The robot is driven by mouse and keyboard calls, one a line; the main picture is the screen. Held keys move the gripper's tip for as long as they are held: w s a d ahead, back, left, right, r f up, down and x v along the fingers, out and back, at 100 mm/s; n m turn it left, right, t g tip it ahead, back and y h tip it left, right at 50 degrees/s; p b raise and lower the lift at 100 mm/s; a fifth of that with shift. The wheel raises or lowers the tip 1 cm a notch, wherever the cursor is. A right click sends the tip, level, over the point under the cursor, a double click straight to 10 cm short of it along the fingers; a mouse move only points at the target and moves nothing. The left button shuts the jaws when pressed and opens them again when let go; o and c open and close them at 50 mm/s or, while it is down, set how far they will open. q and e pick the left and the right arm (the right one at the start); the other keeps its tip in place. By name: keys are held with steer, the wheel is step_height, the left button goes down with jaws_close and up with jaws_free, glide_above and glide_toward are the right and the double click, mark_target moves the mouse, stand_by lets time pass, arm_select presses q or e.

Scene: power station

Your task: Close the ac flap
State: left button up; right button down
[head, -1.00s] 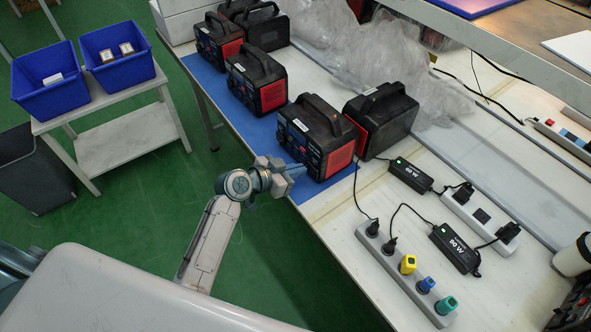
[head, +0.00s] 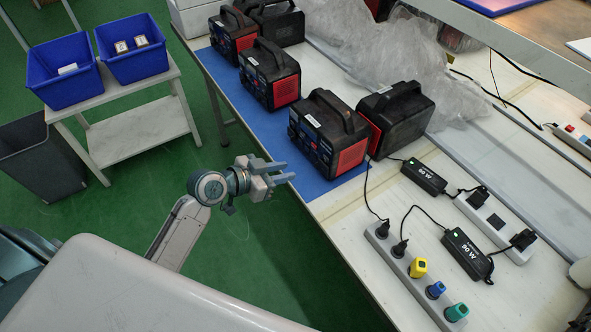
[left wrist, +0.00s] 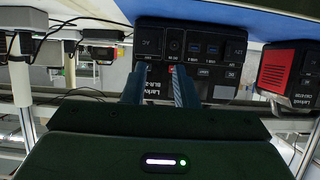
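The nearest black and red power station (head: 330,135) stands at the front edge of the table, its front panel facing my left gripper (head: 290,171). The gripper is open and empty, off the table edge and a short way from the panel. The left gripper's two fingers (left wrist: 160,72) stand apart in front of the panel. I cannot tell the flap's exact angle. My right gripper is not in view.
Other power stations (head: 270,75) stand along the blue mat (head: 252,122), and one (head: 397,118) stands right behind the nearest. Power strips (head: 405,262) and adapters (head: 465,250) with cables lie to the right. Blue bins (head: 132,50) stand on a cart at left. Green floor is clear beside my arm.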

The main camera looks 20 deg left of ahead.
arm_select(q)
steer(key=shift+v, duration=1.05)
